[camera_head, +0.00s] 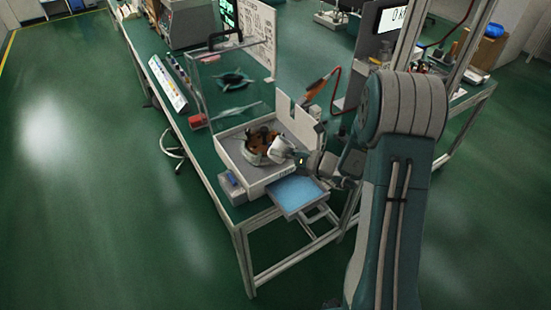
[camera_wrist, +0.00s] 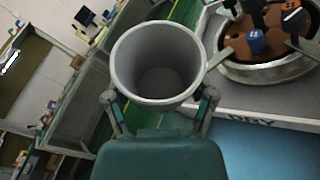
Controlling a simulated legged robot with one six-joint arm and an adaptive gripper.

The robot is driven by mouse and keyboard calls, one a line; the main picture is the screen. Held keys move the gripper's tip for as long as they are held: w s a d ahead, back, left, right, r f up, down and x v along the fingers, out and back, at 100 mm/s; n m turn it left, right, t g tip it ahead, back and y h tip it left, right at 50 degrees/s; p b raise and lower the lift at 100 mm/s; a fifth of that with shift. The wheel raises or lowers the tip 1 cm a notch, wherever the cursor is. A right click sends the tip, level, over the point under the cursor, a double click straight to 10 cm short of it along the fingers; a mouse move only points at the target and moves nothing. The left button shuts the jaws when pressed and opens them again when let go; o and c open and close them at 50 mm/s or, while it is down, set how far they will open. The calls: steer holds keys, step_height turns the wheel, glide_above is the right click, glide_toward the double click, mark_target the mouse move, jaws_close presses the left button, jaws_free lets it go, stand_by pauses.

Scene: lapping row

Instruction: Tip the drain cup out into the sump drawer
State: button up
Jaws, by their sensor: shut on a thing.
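The grey drain cup (camera_head: 281,146) is in my gripper (camera_head: 294,156), off the right front of the lapping machine's plate in the head view. It looks tilted there. In the wrist view the cup (camera_wrist: 157,65) shows its round mouth and plain grey inside; I see no clear liquid in it. The fingers of my gripper (camera_wrist: 158,100) are shut on the cup from both sides. The sump drawer (camera_head: 297,193) is pulled out below the machine's front, with a blue floor. The drawer (camera_wrist: 265,152) also shows at lower right in the wrist view, beside the cup.
The lapping machine's white housing (camera_head: 258,178) holds a round plate (camera_head: 262,144) with brown and dark parts. A clear guard (camera_head: 232,85) stands raised behind it. A blue-grey box (camera_head: 232,188) sits at the bench corner. The floor in front is clear.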

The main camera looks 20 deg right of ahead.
mark_target(276, 147)
steer(key=shift+r, duration=0.15)
steer(key=shift+d+r+n+g+h, duration=0.15)
steer(key=shift+d+r+n+h, duration=0.2)
steer(key=shift+n, duration=0.25)
steer(key=shift+d+r+n+g+h, duration=0.15)
steer(key=shift+d+r+n+h, duration=0.1)
steer(key=shift+d+n+h, duration=0.3)
steer(key=shift+s+r+n, duration=0.15)
steer(key=shift+r+n, duration=0.15)
steer(key=shift+n, duration=0.15)
steer(key=shift+a+r+n+h, duration=0.2)
steer(key=shift+r+n+h, duration=0.05)
steer(key=shift+n+h, duration=0.25)
steer(key=a+h, duration=0.1)
steer(key=a+n, duration=0.1)
steer(key=shift+s+a+r+n+g+h, duration=0.1)
steer(key=shift+a+r+n+g+h, duration=0.2)
steer(key=shift+a+r+h, duration=0.1)
steer(key=shift+d, duration=0.95)
